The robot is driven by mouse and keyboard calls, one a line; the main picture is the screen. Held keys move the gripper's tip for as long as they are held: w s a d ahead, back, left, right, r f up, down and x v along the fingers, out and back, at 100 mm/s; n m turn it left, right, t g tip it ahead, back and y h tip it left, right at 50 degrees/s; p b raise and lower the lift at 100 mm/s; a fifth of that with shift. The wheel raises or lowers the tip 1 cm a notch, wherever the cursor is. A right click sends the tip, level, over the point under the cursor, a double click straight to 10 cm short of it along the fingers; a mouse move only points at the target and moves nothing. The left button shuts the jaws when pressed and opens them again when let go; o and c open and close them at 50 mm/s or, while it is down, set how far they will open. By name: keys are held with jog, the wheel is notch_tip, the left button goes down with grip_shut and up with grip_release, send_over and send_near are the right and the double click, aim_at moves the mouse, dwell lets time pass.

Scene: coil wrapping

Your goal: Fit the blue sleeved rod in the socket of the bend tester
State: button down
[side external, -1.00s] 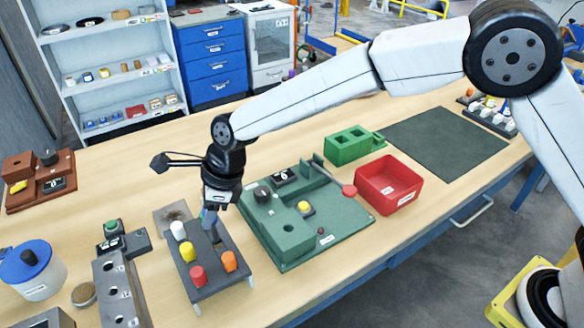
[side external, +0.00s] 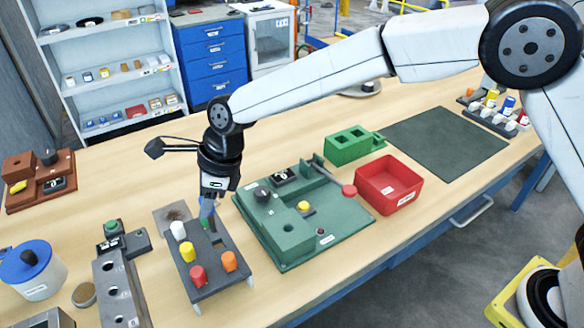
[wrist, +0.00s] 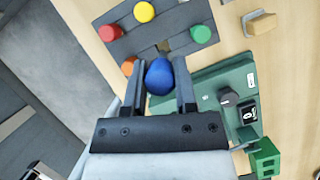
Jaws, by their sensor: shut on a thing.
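My gripper (side external: 210,201) is shut on the blue sleeved rod, whose rounded blue top (wrist: 159,77) shows between the fingers in the wrist view. I cannot tell whether the rod's lower end is clear of the rack. The green bend tester (side external: 334,236) lies to the right of the rack. Its raised block has a dark round hole (side external: 289,227), apparently the socket, empty. The tester shows partly in the wrist view (wrist: 210,80).
The rack holds white (side external: 177,231), yellow (side external: 188,252), red (side external: 198,276) and orange (side external: 229,262) rods; a green one (wrist: 200,33) shows in the wrist view. A red bin (side external: 390,186) and green block (side external: 349,146) stand beyond the tester. A dark mat (side external: 445,142) lies clear.

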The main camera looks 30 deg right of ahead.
dwell(0.4)
jog(key=shift+d+r, duration=0.15)
jog(key=shift+d, duration=0.2)
notch_tip(320, 180, up, 3)
jog(key=m, duration=0.1)
send_over(281, 229)
jog(key=shift+s+d+t, duration=0.3)
jog(key=shift+d, duration=0.4)
jog(key=shift+f, duration=0.3)
jog(key=shift+f, duration=2.75)
jog(key=shift+f, duration=2.9)
